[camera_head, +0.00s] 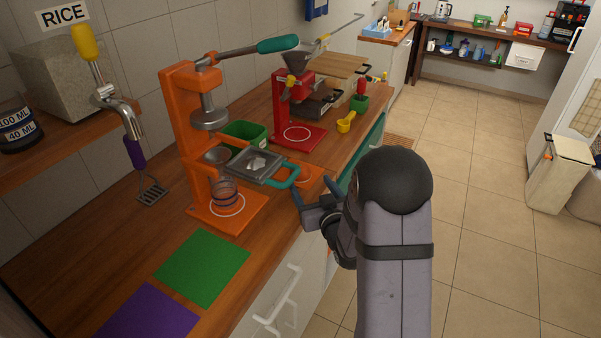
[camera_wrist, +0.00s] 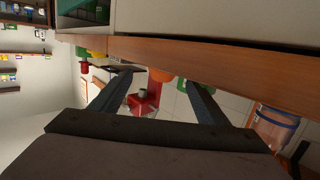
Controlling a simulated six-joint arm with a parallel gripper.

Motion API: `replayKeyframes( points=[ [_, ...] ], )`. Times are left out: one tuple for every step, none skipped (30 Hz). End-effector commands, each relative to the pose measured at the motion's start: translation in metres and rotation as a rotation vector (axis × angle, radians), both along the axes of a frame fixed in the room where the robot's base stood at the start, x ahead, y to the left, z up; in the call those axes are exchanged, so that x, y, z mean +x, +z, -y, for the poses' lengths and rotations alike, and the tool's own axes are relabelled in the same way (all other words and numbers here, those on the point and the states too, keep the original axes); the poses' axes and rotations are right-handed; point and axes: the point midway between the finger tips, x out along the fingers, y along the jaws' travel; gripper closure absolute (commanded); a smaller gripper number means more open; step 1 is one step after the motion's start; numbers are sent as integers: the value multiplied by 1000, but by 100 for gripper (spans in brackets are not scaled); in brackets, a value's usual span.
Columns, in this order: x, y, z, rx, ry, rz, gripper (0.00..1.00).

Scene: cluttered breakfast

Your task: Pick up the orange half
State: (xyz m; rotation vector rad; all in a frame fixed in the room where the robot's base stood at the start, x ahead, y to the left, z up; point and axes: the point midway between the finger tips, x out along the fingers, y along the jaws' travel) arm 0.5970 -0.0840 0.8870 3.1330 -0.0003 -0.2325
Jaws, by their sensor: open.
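An orange patch, which looks like the orange half (camera_head: 313,173), lies on the wooden counter (camera_head: 75,245) near its front edge, just beyond the teal handle of the grey press tray. It is partly covered, so its shape is hard to tell. My gripper (camera_head: 313,193) is open and empty at the counter's front edge, close on the near side of the orange patch. No contact is visible.
An orange lever press (camera_head: 185,120) with a glass (camera_head: 225,192) under it stands left of my gripper. A grey tray with a teal handle (camera_head: 285,178) juts towards my gripper. Behind are a green bin (camera_head: 245,134) and a red press (camera_head: 292,115). Green and purple mats lie in front.

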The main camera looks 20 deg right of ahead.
Motion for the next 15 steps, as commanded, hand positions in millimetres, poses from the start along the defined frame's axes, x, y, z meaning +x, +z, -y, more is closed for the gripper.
replayKeyframes(
  points=[
    [5, 0, -1, 0, 1, 0, 31],
    [7, 0, -1, 0, 1, 0, 31],
    [9, -1, -1, 0, 1, -1, 31],
    [10, -1, -1, 0, 1, -1, 31],
    [11, -2, -1, 0, 1, -1, 31],
    [12, -2, -1, 0, 1, -1, 31],
    [12, -2, -1, 0, 1, -1, 31],
    [12, -2, -1, 0, 1, -1, 31],
    [13, -2, -1, 0, 1, -1, 31],
    [14, -2, -2, 0, 1, -1, 31],
    [16, -1, -2, 0, 2, -2, 31],
    [20, -1, -3, 0, 2, -2, 31],
    [23, -1, -4, 0, 2, -2, 31],
    [26, -2, -4, 0, 2, -2, 31],
    [31, -1, -5, 0, 2, -1, 31]
  ],
)
